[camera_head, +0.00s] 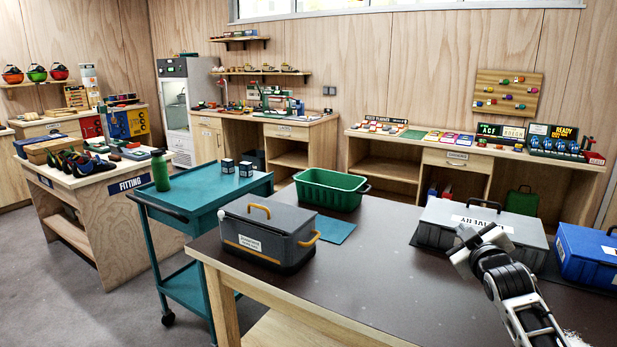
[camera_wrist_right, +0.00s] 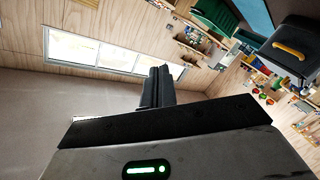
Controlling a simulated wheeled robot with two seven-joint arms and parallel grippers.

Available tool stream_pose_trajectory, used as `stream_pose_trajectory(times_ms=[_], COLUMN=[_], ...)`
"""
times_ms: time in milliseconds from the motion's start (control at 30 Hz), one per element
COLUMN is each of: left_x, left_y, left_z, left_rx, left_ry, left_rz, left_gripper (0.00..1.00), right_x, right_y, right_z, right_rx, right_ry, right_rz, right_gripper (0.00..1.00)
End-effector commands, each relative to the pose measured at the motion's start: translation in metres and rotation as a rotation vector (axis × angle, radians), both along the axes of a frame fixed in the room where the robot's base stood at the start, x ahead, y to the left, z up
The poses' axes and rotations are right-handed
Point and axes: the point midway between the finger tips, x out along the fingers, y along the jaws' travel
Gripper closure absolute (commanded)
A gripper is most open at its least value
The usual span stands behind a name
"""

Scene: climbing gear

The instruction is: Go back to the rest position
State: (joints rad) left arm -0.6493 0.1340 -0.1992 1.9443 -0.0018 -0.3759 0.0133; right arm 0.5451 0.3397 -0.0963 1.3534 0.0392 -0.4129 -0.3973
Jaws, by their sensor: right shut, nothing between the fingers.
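My right gripper (camera_head: 466,250) is raised above the right part of the dark table (camera_head: 400,290), in front of a grey case (camera_head: 440,222) with a white label. In the right wrist view its two black fingers (camera_wrist_right: 157,86) are together with nothing between them. No object is in its grasp. My right arm comes in from the bottom right. My left gripper and arm do not show in either view.
A dark grey lidded box (camera_head: 262,250), a green bin (camera_head: 330,188) and a teal mat (camera_head: 334,229) are on the table. A blue case (camera_head: 585,262) stands at the right. A teal cart (camera_head: 205,195) adjoins the left. The table's middle is clear.

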Motion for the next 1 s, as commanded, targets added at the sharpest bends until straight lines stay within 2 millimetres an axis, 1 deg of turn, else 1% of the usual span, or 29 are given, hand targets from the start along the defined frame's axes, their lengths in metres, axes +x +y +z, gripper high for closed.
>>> stream_pose_trajectory(times_ms=[33,267,300,467,500,567,600,667,700,767,800,867,900,967,1000], left_x=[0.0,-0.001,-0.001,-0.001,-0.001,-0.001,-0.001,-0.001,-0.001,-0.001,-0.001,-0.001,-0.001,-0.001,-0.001], left_y=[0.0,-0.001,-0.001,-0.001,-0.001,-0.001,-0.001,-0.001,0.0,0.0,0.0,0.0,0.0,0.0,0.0], left_z=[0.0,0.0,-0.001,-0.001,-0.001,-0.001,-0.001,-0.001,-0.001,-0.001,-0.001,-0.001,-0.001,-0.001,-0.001], left_rx=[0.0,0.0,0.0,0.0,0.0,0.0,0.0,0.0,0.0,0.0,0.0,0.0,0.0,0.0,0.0], left_ry=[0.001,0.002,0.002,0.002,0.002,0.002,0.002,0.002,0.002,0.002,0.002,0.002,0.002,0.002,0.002], left_rz=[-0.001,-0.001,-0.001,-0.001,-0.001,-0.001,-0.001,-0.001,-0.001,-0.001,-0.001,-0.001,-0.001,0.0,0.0], left_gripper=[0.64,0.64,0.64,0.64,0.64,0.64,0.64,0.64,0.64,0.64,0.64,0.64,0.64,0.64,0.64], right_x=[0.0,0.001,-0.006,-0.035,-0.044,-0.06,-0.073,-0.096,-0.114,-0.146,-0.169,-0.205,-0.23,-0.266,-0.288], right_y=[-0.004,-0.005,0.003,0.029,0.036,0.048,0.057,0.07,0.08,0.097,0.108,0.124,0.134,0.147,0.156], right_z=[0.004,0.01,-0.008,-0.064,-0.078,-0.102,-0.12,-0.146,-0.164,-0.192,-0.209,-0.232,-0.245,-0.261,-0.269], right_rx=[0.052,0.36,0.365,0.375,0.38,0.389,0.397,0.411,0.423,0.445,0.461,0.49,0.509,0.54,0.558], right_ry=[-0.017,-0.084,-0.058,0.024,0.046,0.083,0.113,0.158,0.191,0.246,0.285,0.341,0.377,0.43,0.462], right_rz=[-0.011,-0.031,-0.025,0.004,0.011,0.023,0.03,0.042,0.05,0.062,0.07,0.077,0.08,0.082,0.082], right_gripper=[1.0,1.0,1.0,1.0,1.0,1.0,1.0,1.0,1.0,1.0,1.0,1.0,1.0,1.0,1.0])
